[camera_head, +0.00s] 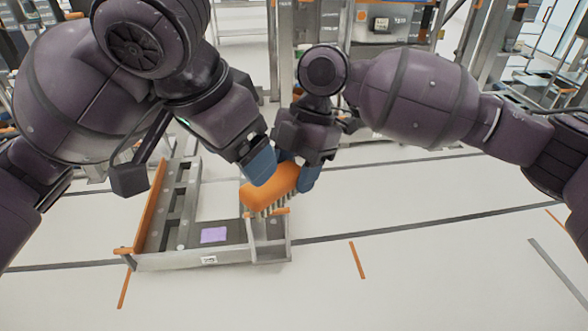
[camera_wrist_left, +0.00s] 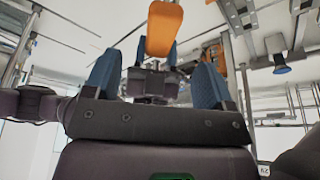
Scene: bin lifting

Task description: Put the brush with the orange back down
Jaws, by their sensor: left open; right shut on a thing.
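The brush with the orange back (camera_head: 268,190) is in the middle of the head view, bristles pointing down, over the right end of a grey metal frame (camera_head: 190,262). I cannot tell whether the bristles touch the frame. My right gripper (camera_head: 300,176) is shut on the brush. My left gripper (camera_head: 262,168) is close beside the brush, and its blue finger overlaps the orange back in the head view. In the left wrist view, the left fingers (camera_wrist_left: 156,82) are spread wide with nothing between them. The orange back (camera_wrist_left: 163,28) shows beyond them, with the right gripper (camera_wrist_left: 150,78) behind.
The frame stands on a pale floor (camera_head: 420,250) with dark lines and orange marks. It has an orange rail (camera_head: 151,207) on its left side and a purple patch (camera_head: 213,235) inside. Metal racks (camera_head: 380,30) stand at the back. The floor at right is clear.

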